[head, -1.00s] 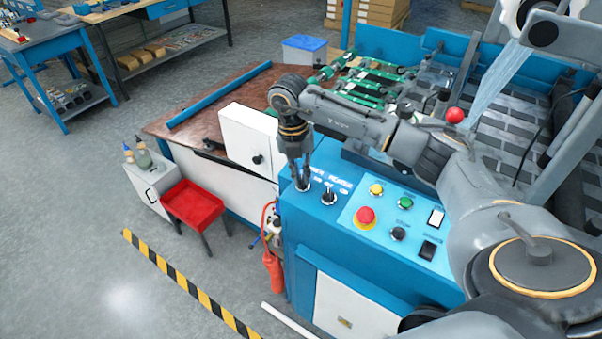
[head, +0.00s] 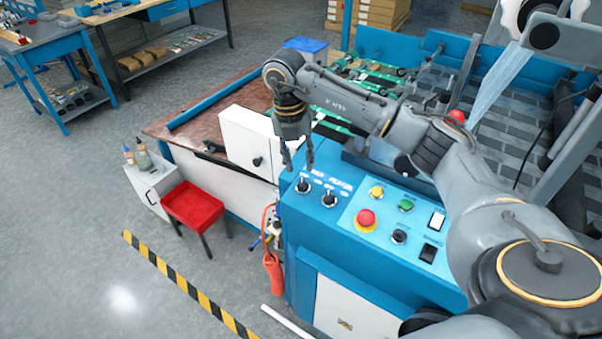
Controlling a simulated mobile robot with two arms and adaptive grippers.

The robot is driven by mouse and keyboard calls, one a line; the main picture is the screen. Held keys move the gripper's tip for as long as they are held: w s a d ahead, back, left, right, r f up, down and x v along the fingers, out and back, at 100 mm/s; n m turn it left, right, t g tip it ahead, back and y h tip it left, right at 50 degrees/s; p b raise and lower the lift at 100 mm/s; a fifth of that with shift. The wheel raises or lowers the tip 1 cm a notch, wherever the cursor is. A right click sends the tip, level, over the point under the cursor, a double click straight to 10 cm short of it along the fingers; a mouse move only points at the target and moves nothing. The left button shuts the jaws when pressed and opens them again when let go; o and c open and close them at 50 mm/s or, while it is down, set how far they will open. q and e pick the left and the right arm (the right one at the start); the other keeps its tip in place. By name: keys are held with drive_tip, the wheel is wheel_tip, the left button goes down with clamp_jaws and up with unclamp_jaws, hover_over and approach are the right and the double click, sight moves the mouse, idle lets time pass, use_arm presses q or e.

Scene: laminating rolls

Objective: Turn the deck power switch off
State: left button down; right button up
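Two black rotary switches stand on the blue control deck (head: 312,222) at its left end, under small white labels too blurred to read. The left rotary switch (head: 303,186) is closest to my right gripper; the right rotary switch (head: 329,200) is beside it. I cannot tell from the labels which one is the deck power switch. My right gripper (head: 298,166) points down with its two fingers apart and empty, just above and behind the left switch, seemingly clear of it. The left gripper is not in view.
The panel also carries a red emergency button (head: 366,217), a yellow button (head: 376,192), a green button (head: 406,205), a black knob (head: 399,236), a white rocker (head: 436,219) and a black rocker (head: 429,252). A white box (head: 246,143) stands just left of my gripper.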

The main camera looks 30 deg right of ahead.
wheel_tip(320, 180, up, 6)
drive_tip(key=shift+w+a+r, duration=0.15)
drive_tip(key=shift+w+a, duration=0.05)
drive_tip(key=shift+a, duration=0.1)
idle(0.4)
